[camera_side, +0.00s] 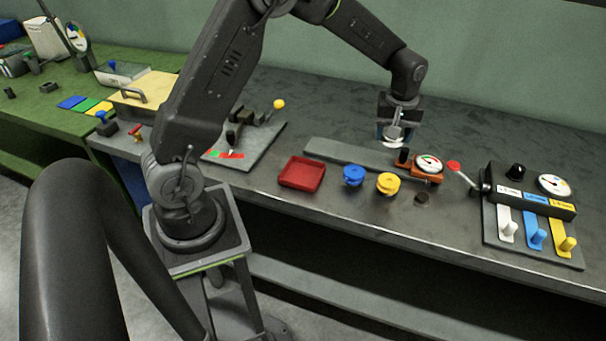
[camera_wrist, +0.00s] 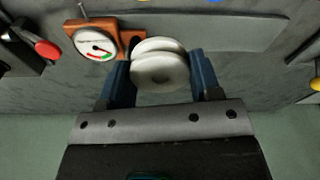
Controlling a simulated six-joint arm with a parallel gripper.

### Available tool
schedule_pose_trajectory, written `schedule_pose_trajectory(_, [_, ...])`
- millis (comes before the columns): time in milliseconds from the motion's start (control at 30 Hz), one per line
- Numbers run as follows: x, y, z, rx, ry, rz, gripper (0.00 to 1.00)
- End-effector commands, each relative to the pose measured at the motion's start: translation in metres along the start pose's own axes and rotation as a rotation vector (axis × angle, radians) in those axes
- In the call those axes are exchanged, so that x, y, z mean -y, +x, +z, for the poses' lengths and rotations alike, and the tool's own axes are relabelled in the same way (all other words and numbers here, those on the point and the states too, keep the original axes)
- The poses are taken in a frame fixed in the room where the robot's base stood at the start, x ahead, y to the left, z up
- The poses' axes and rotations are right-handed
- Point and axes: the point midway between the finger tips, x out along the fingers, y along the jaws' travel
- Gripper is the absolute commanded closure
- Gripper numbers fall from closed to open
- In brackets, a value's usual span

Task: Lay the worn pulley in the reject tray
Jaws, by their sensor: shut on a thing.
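A white grooved pulley (camera_side: 392,142) is held in my gripper (camera_side: 396,122), over the back of the bench behind the orange gauge stand. In the wrist view the white pulley (camera_wrist: 160,72) sits between the two blue fingers of my gripper (camera_wrist: 162,66), which touch its sides. A blue pulley (camera_side: 353,175) and a yellow pulley (camera_side: 388,183) stand on the bench near its front edge. The red reject tray (camera_side: 302,174) lies left of them and looks empty. I cannot tell wear on any pulley from these views.
The orange stand with a dial gauge (camera_side: 428,164) is close to the held pulley; it also shows in the wrist view (camera_wrist: 94,42). A flat grey slab (camera_side: 345,151) lies behind the tray. A lever panel (camera_side: 528,205) stands at right, a plate with a yellow-knobbed lever (camera_side: 250,145) at left.

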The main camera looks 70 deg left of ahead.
Motion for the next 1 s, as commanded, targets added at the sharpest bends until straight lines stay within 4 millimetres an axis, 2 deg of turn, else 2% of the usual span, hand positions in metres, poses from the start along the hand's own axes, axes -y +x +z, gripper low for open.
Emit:
schedule_pose_trajectory(233, [0.001, 0.0, 0.0, 0.0, 0.0, 0.0, 0.66])
schedule_pose_trajectory(367, [0.014, -0.003, -0.002, -0.001, -0.003, 0.001, 0.66])
schedule_pose_trajectory(467, [0.04, -0.006, -0.003, 0.0, -0.006, 0.0, 0.66])
schedule_pose_trajectory(567, [0.077, -0.011, -0.001, 0.0, -0.007, 0.0, 0.66])
schedule_pose_trajectory(700, [0.129, -0.014, 0.011, 0.0, -0.006, 0.001, 0.66])
schedule_pose_trajectory(800, [0.16, -0.014, 0.022, -0.001, -0.006, 0.001, 0.66])
schedule_pose_trajectory(900, [0.181, -0.014, 0.034, -0.001, -0.004, 0.001, 0.66])
schedule_pose_trajectory(1000, [0.195, -0.013, 0.042, -0.001, -0.002, 0.001, 0.66])
